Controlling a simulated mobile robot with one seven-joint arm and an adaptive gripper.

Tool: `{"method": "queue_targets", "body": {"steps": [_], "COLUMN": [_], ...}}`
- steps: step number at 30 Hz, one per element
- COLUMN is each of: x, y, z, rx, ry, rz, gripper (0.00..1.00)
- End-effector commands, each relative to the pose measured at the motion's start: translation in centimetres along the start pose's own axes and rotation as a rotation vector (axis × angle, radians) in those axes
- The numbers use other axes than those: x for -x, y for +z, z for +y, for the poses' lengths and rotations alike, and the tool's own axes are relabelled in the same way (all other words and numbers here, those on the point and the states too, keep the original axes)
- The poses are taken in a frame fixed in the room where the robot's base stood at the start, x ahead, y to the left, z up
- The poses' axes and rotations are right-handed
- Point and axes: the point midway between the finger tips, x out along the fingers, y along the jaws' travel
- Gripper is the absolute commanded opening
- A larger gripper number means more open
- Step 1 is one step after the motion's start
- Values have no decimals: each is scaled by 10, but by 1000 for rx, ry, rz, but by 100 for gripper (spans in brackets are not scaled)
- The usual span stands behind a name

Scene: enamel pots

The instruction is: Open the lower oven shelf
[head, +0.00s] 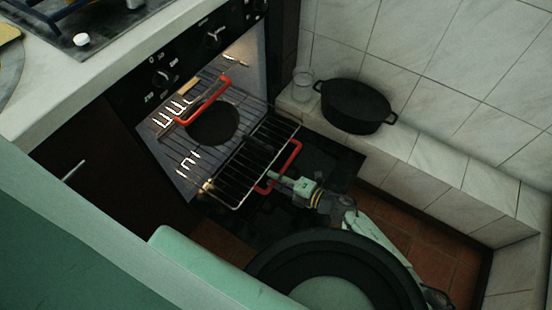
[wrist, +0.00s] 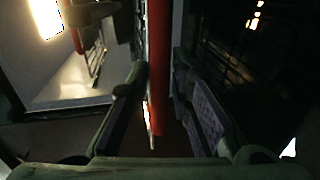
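The oven's wire shelf (head: 238,195) sticks well out of the open oven, over the lowered dark door (head: 335,160). It has a red handle (head: 292,158) at its front. A second red handle (head: 226,90) sits higher and further in, at the oven opening. My gripper (head: 272,178) is at the front handle of the extended shelf. In the wrist view the red handle (wrist: 159,70) runs upright between my two fingers (wrist: 160,75). The fingertips lie close against both its sides and look closed on it. The exact contact is dark.
A round dark pan (head: 213,123) sits inside the lit oven. A black two-handled pot (head: 356,105) and a clear glass (head: 303,84) stand on the tiled ledge at right. The counter (head: 75,95) edges the left. Some red tiled floor (head: 440,235) is free.

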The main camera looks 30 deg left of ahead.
Motion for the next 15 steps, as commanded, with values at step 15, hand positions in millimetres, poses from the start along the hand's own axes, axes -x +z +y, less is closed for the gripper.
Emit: {"method": "queue_targets", "body": {"steps": [15], "x": [4], "y": [1], "z": [0], "rx": [0], "ry": [0], "rz": [-2], "gripper": [33]}}
